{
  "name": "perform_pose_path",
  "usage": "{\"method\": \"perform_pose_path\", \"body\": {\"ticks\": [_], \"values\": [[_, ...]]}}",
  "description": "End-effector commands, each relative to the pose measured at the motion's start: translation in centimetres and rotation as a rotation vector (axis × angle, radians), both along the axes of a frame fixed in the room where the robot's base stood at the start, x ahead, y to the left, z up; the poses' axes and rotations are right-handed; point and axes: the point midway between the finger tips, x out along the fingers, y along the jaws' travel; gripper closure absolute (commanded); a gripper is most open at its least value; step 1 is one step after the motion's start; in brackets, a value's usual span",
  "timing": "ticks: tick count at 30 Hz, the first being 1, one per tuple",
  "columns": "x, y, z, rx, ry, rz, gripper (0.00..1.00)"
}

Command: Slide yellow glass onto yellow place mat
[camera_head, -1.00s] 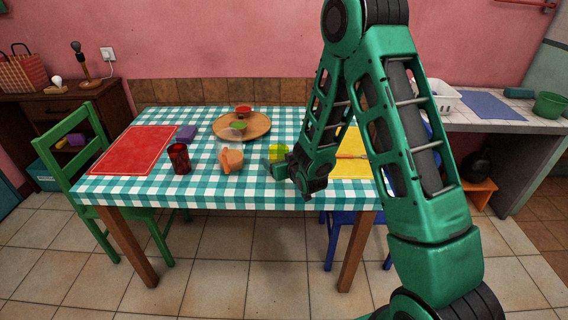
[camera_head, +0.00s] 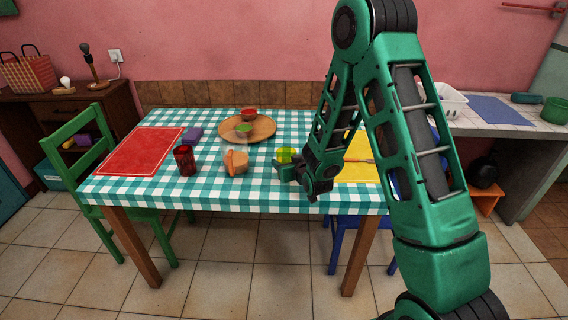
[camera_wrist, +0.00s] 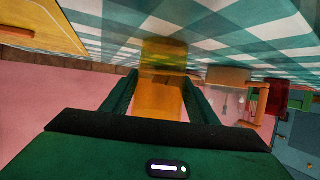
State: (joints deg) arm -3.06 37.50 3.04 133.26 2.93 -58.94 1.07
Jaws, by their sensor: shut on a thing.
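The yellow glass (camera_head: 286,154) is a translucent tumbler on the checked tablecloth, near the middle of the table. My gripper (camera_head: 288,168) is around it from the front and shut on it. In the wrist view the table appears at the top, and the yellow glass (camera_wrist: 162,85) is between my two fingers (camera_wrist: 157,95). The yellow place mat (camera_head: 358,170) lies to the right of the glass, partly hidden behind my arm. It also shows in the wrist view (camera_wrist: 38,25) at the upper left. The glass is apart from the mat.
An orange-tan object (camera_head: 237,162) stands left of the yellow glass, and a dark red glass (camera_head: 184,160) farther left. A round wooden tray (camera_head: 262,130) with bowls is behind. A red mat (camera_head: 140,152) covers the left end. Cloth is clear between glass and yellow mat.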

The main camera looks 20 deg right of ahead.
Motion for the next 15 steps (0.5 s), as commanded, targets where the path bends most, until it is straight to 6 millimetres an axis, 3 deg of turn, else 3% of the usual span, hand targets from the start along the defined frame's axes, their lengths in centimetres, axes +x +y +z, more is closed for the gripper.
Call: {"method": "perform_pose_path", "body": {"ticks": [15], "values": [[-1.0, -3.1, -0.1, 0.001, 0.002, -0.004, 0.73]]}}
